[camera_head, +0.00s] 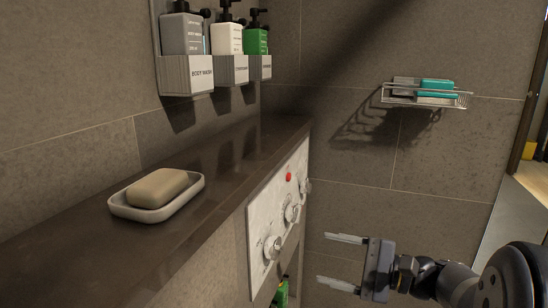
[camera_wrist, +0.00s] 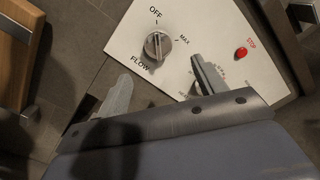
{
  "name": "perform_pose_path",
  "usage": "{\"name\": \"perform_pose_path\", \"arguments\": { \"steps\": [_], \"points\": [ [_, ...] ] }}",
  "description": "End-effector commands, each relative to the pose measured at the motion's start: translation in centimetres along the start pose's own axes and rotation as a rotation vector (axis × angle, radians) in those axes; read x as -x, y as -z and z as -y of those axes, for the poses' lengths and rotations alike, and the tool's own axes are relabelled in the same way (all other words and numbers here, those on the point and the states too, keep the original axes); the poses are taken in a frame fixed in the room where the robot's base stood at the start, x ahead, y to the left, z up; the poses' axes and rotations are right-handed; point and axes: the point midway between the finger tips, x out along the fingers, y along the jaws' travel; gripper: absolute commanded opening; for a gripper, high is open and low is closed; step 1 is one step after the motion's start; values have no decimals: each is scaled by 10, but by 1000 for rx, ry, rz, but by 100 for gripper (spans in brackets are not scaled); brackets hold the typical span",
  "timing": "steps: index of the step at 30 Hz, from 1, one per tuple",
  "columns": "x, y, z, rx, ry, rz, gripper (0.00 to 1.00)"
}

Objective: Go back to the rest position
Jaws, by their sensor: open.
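My gripper (camera_head: 342,262) is at the lower right of the head view, its two fingers spread apart and pointing left, with nothing between them. It is apart from the control panel (camera_head: 279,215) on the front of the ledge. In the wrist view the open fingers (camera_wrist: 160,90) point toward the same white panel, which bears a flow knob (camera_wrist: 157,46) marked OFF and MAX and a red stop button (camera_wrist: 241,52). Part of the panel is hidden behind a finger and the gripper body.
A dark ledge (camera_head: 80,245) runs along the left wall, with a soap dish (camera_head: 150,211) holding a soap bar (camera_head: 157,187). Several pump bottles stand in wall holders (camera_head: 187,75). A wire rack (camera_head: 428,99) hangs on the far wall. A green bottle (camera_head: 281,293) stands low under the panel.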

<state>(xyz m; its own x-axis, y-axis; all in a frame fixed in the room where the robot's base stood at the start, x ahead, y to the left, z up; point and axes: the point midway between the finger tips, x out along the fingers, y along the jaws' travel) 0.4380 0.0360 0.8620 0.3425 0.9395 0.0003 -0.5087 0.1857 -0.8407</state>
Motion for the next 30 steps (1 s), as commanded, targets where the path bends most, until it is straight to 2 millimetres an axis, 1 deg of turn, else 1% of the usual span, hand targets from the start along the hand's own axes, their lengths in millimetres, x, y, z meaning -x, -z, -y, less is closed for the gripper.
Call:
{"name": "perform_pose_path", "arguments": {
  "steps": [1, 3, 11, 22, 23, 24, 30],
  "points": [
    [8, 0, 2, -1, 3, -3, 66],
    [-5, 0, -2, 1, -3, 4, 66],
    [-44, 0, -3, 0, -4, 5, 66],
    [-103, 0, -4, -1, -3, 6, 66],
    [-106, -1, -2, -12, -3, 4, 66],
    [-103, -2, 2, -54, -1, 1, 66],
    [-103, -2, 2, -228, -1, 1, 66]
  ]
}}
